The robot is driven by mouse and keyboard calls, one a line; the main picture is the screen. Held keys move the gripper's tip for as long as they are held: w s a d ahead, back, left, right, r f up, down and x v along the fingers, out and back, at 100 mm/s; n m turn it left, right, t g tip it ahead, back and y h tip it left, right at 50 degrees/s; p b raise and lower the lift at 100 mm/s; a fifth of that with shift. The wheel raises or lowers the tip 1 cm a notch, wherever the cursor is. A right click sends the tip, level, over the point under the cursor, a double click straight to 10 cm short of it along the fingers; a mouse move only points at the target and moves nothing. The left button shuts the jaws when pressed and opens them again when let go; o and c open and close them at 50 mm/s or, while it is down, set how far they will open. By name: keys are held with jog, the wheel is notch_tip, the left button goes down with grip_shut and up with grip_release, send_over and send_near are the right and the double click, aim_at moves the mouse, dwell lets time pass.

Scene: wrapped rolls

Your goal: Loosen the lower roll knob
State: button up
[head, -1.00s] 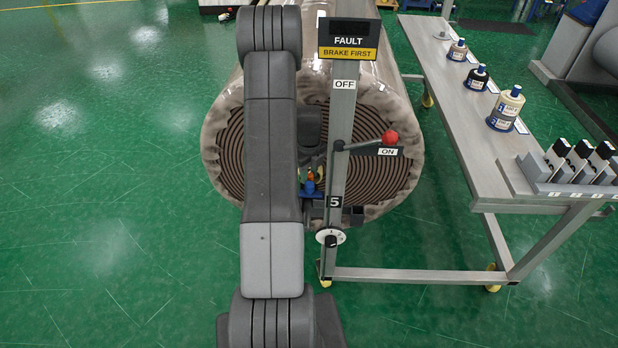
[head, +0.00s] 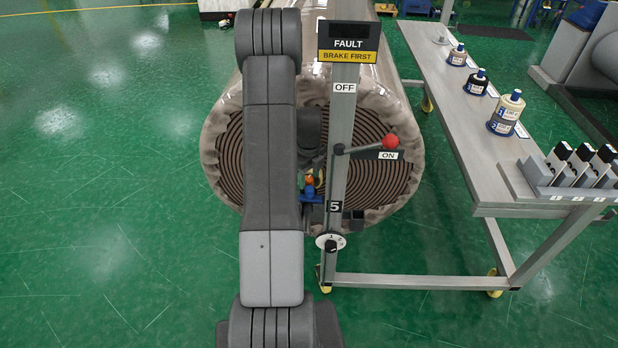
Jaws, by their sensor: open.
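A white dial with a black knob (head: 330,242) sits low on the grey post (head: 341,120), under a "5" label; its pointer setting is too small to read. I cannot tell if it is the lower roll knob. My gripper (head: 332,210) is partly hidden behind the post, a little above the dial; dark parts show on both sides of the post. It looks open and apart from the dial. A red-balled lever (head: 390,142) on the post points right, to "ON". The sign (head: 348,42) on top reads "FAULT" and "BRAKE FIRST".
The large wrapped roll (head: 400,100) stands behind the post, partly covered by my arm. A metal table (head: 455,105) on the right holds several bottles and a rack (head: 570,185). Green floor (head: 110,200) at left is clear.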

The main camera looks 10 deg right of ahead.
aim_at(309, 178)
notch_tip(309, 178, up, 13)
jog(key=b, duration=0.2)
dwell(0.5)
